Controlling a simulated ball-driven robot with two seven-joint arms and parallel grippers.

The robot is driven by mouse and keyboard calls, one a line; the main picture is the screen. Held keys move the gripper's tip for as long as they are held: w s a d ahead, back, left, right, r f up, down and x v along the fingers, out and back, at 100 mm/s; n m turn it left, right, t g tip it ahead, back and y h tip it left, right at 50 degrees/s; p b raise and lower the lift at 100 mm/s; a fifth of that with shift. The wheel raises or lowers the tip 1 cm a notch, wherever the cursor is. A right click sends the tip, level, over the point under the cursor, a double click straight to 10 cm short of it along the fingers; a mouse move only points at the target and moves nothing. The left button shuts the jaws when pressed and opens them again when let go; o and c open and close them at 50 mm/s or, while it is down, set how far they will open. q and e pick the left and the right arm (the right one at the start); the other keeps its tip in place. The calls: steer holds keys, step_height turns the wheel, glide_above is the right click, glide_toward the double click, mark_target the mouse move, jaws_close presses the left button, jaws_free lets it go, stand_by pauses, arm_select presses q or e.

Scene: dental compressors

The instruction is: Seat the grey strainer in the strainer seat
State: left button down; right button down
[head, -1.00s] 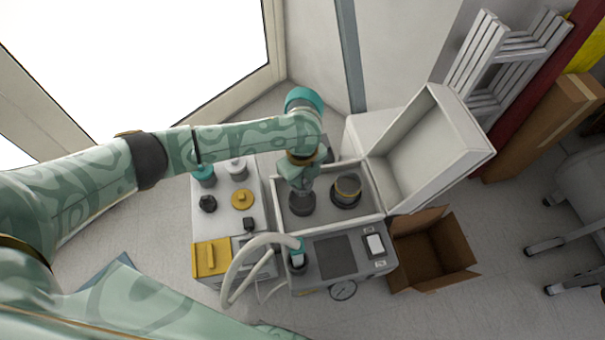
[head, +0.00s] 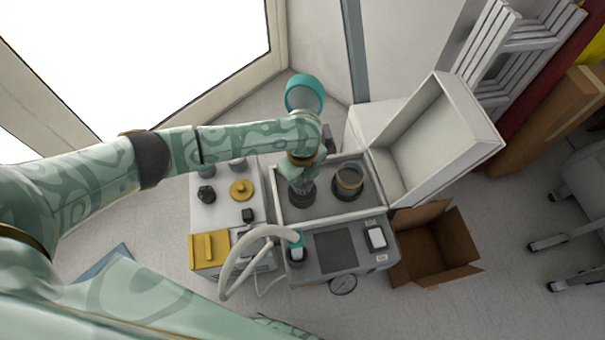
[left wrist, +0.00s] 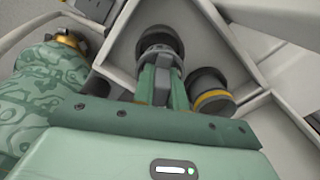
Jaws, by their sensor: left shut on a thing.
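My left gripper (head: 302,186) reaches down into the open grey box from above and is shut on the grey strainer. In the left wrist view the strainer (left wrist: 161,52) shows as a small grey piece between the fingertips. Right at it is a dark round fitting (left wrist: 158,36), which also shows below my gripper in the head view (head: 302,198); I take it for the strainer seat. The fingers hide where strainer and fitting meet, so I cannot tell whether it is seated. My right gripper is not in view.
A dark cup with a gold ring (head: 348,181) stands close to the right of my gripper, inside the box's raised walls. The open white lid (head: 437,140) rises at the right. A pale hose (head: 240,262) curves in front. A cardboard box (head: 432,247) is at lower right.

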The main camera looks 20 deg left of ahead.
arm_select(q)
steer(key=shift+f+b, duration=0.8)
steer(key=shift+f, duration=1.05)
steer(key=c, duration=1.3)
jaws_free()
steer(key=c, duration=0.4)
